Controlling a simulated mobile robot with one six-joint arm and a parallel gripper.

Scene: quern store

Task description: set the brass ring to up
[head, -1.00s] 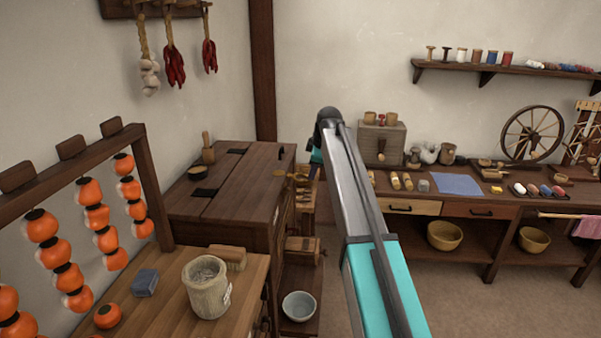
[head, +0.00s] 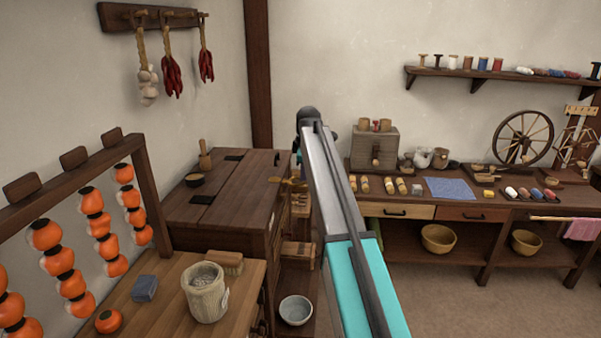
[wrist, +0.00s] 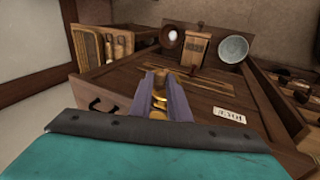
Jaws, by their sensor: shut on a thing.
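The brass ring (wrist: 158,103) shows as gold-coloured pieces between the two purple-grey fingers of my gripper (wrist: 163,88) in the wrist view. My gripper is shut on it, and the fingers hide much of its shape, so I cannot tell which way it points. In the head view, a small brass piece (head: 290,183) shows at the right side of the dark wooden chest (head: 225,215), just left of my arm. My gripper's fingers are mostly hidden behind my arm there.
A grey bowl (head: 296,310) sits low beside the chest. A bench with a pot (head: 207,295) stands in front left, beside a rack of orange persimmons (head: 98,225). A long workbench (head: 470,208) runs along the right wall. The floor (head: 445,300) in front of it is clear.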

